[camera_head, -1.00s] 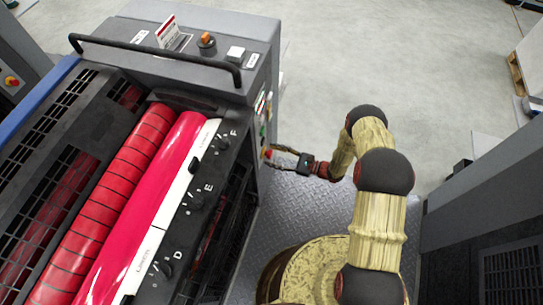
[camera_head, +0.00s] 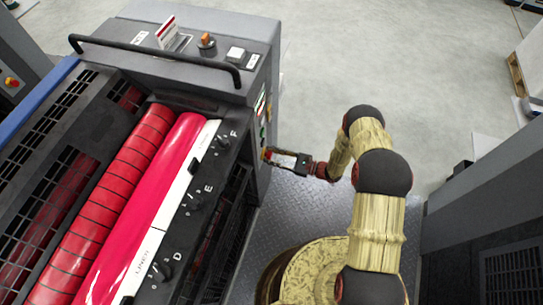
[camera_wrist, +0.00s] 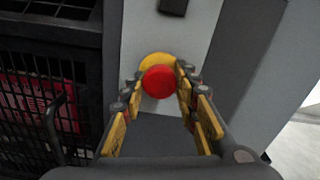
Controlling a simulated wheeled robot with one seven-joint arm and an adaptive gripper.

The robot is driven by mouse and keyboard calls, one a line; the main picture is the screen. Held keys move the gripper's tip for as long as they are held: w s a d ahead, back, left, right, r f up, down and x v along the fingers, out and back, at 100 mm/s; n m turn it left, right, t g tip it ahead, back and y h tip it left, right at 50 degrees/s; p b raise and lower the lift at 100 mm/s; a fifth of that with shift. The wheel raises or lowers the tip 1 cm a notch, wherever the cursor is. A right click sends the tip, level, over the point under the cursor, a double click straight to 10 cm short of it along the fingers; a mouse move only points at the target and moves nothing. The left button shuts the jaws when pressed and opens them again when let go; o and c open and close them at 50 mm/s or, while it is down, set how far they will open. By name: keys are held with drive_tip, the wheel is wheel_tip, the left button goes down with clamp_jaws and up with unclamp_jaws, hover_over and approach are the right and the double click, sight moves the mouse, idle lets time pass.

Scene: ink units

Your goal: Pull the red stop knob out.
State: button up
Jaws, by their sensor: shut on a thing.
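The red stop knob (camera_wrist: 159,82) sits on a yellow backing (camera_wrist: 156,60) on the machine's grey side panel. In the wrist view it lies between the tips of my gripper (camera_wrist: 160,88). My gripper is shut on the knob, one finger on each side. In the head view my gripper (camera_head: 283,158) reaches the panel from the right, and the knob (camera_head: 267,153) is mostly hidden by the fingers there.
Other small controls (camera_head: 262,112) sit on the panel above the knob. A black handrail (camera_head: 155,57) runs over the machine's top. A dark mesh guard (camera_wrist: 40,110) is left of the panel. The floor (camera_head: 330,60) behind my arm is clear.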

clamp_jaws()
drive_tip(key=shift+v, duration=0.9)
drive_tip(key=o, duration=0.9)
unclamp_jaws()
drive_tip(key=shift+d, duration=0.1)
drive_tip(key=v, duration=1.1)
drive_tip(key=shift+s+d, duration=0.15)
drive_tip(key=shift+d, duration=0.25)
